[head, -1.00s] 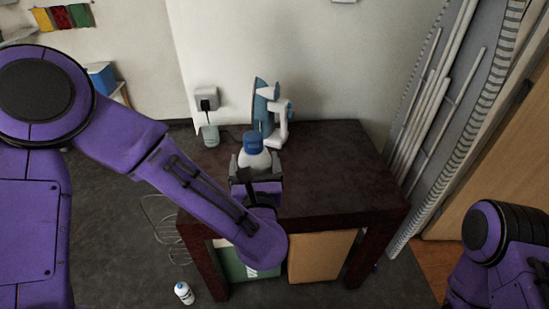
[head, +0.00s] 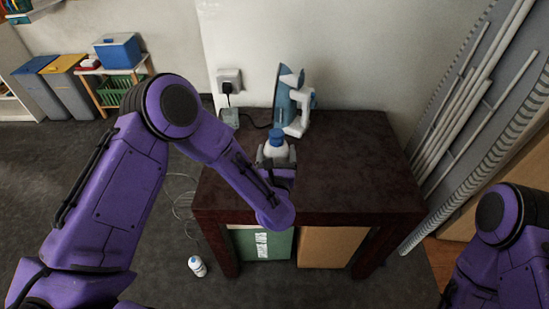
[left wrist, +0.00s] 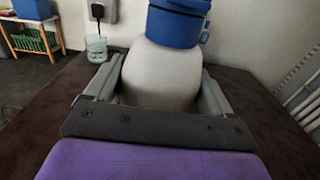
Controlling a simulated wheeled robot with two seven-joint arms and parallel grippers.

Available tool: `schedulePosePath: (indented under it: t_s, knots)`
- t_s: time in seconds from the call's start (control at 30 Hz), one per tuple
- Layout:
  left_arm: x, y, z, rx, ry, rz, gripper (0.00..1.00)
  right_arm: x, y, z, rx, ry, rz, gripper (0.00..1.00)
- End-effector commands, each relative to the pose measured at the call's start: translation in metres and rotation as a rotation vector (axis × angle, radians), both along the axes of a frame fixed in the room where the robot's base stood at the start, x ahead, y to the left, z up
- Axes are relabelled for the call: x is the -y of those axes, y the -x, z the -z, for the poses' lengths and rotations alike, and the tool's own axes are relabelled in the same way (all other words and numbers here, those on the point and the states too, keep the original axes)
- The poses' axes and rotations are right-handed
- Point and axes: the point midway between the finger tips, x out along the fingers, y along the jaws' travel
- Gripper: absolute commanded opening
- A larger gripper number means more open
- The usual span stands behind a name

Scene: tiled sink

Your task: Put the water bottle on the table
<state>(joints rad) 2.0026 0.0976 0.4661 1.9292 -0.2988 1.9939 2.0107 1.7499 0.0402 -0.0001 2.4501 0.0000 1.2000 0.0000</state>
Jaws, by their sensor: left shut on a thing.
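The water bottle (head: 276,147), white with a blue cap, is upright at the left part of the dark table (head: 340,190). My left gripper (head: 275,160) is shut around its body. In the left wrist view the bottle (left wrist: 162,75) stands between the two grey fingers of the left gripper (left wrist: 158,95). The bottle's base is hidden behind the gripper, so I cannot tell whether it touches the tabletop. My right arm shows at the lower right of the head view, but its gripper is out of view.
A blue and white iron (head: 292,100) stands behind the bottle, near the wall. A glass (head: 229,118) is at the table's back left corner. A small white bottle (head: 197,266) is on the floor. The table's middle and right are clear.

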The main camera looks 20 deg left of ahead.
Motion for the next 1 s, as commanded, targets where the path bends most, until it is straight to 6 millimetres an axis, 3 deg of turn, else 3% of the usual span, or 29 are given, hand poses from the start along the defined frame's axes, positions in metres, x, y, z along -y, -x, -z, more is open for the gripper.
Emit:
schedulePosePath:
  t_s: [0.1,0.3,0.67,0.7,0.73,1.0]
  knots:
    - [-0.001,-0.01,0.011,0.002,-0.002,0.002,0.0,0.0,0.0,-0.003,0.0,0.0,0.0,0.0]
    - [-0.001,-0.009,0.039,0.002,-0.002,0.002,0.0,0.0,0.0,-0.004,0.0,0.0,0.0,0.0]
    - [-0.001,-0.008,0.043,0.003,0.0,0.001,0.0,0.0,0.0,0.001,0.0,0.0,0.0,0.0]
    - [-0.001,-0.008,0.043,0.001,0.0,0.001,0.93,0.0,0.0,0.0,0.0,0.0,0.0,0.0]
    - [-0.001,-0.008,0.043,0.0,0.0,0.001,1.0,0.0,0.0,0.0,0.0,0.0,0.0,0.0]
    - [-0.001,-0.008,0.038,0.001,0.0,0.001,1.0,0.0,0.0,-0.005,0.0,0.0,0.0,0.0]
